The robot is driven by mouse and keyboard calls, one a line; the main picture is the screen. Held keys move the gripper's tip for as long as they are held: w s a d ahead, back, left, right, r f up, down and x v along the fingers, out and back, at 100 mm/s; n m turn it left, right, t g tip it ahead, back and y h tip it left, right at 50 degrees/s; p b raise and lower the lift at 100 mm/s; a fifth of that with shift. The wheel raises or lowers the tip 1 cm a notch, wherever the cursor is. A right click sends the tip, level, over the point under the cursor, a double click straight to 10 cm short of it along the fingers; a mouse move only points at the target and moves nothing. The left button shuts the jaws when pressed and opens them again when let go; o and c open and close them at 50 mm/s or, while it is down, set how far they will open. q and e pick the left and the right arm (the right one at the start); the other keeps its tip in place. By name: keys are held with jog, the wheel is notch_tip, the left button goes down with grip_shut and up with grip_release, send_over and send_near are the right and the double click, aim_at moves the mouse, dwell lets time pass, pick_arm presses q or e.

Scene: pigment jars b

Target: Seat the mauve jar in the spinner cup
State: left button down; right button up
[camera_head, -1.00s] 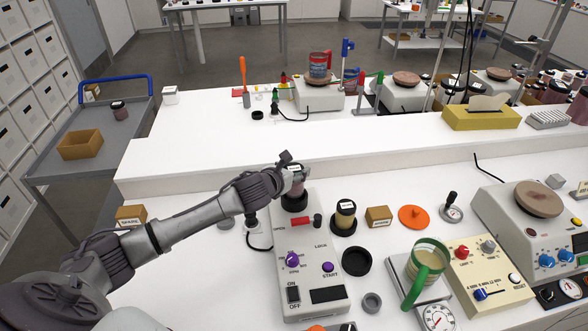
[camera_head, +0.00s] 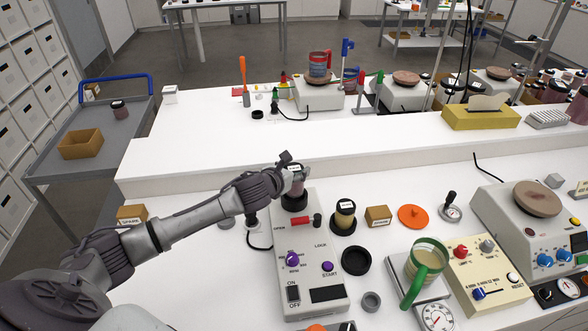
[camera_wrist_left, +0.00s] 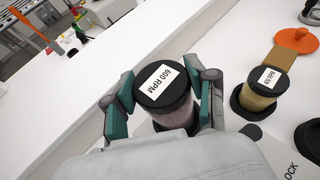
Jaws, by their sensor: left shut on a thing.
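The mauve jar (camera_head: 299,181), with a black lid and a white label reading 600 RPM in the left wrist view (camera_wrist_left: 170,112), is upright between the fingers of my left gripper (camera_head: 295,174). The fingers press on both sides of it. The black spinner cup (camera_head: 295,201) is directly below the jar at the back of the white spinner machine (camera_head: 288,228). The jar's base meets the cup's top in the head view; I cannot tell how deep it sits. My right gripper is not in view.
A yellowish jar (camera_head: 345,215) stands in a black holder (camera_head: 335,228) to the right. A small tan block (camera_head: 378,216), an orange disc (camera_head: 413,217) and an empty black ring (camera_head: 356,261) are nearby. A raised white shelf (camera_head: 220,150) runs behind the machine.

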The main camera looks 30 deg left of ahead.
pick_arm(q)
jog(key=shift+r+p, duration=0.1)
jog(key=shift+p, duration=0.3)
dwell(0.5)
jog(key=shift+f+b, duration=1.05)
jog(key=shift+f, duration=1.15)
jog(key=shift+c, duration=1.3)
grip_release()
jog(key=shift+s, duration=0.1)
jog(key=v, duration=1.2)
jog(key=shift+d+f, duration=0.1)
jog(key=shift+f, duration=0.05)
